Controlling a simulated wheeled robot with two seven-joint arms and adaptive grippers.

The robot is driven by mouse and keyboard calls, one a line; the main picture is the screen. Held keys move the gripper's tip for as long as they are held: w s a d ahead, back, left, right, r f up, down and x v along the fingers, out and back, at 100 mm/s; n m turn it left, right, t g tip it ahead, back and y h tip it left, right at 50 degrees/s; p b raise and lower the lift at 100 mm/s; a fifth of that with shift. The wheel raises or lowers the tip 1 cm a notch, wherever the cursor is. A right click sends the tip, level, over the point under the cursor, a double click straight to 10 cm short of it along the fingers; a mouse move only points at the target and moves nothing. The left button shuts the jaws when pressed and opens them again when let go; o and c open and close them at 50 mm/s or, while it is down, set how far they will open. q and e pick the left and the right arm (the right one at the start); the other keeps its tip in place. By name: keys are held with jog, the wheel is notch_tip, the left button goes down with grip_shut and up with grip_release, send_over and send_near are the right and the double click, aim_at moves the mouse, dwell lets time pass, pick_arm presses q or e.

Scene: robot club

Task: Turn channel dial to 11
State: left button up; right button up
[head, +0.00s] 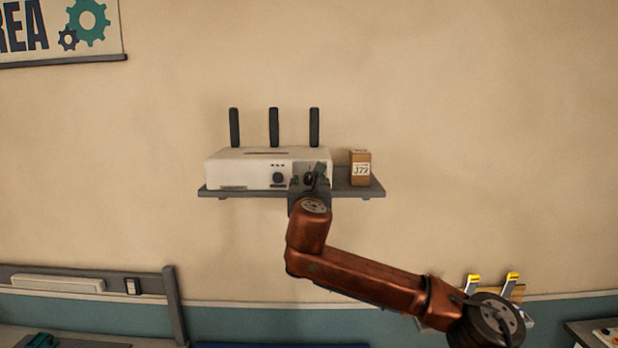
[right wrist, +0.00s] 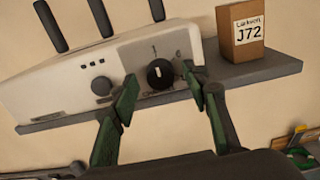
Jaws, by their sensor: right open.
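A white router (head: 235,170) with three black antennas stands on a grey wall shelf. In the right wrist view, the black channel dial (right wrist: 160,75) sits on the grey panel at the router's right end, its white pointer mark roughly upward. A "1" shows above it and another mark to its upper right; other markings are too small or hidden. My right gripper (right wrist: 162,92) is open, its green fingers on either side of the dial in the picture; I see no contact. In the head view, my right gripper (head: 312,186) covers part of the panel. My left gripper is not in view.
A second dark knob (right wrist: 101,86) is left of the channel dial. A brown box marked J72 (head: 360,168) stands on the shelf (head: 345,189) to the router's right. Yellow-topped items (head: 512,277) are at the lower right.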

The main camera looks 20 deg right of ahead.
jog(key=shift+w+d, duration=0.15)
jog(key=shift+w, duration=0.4)
jog(key=c, duration=1.2)
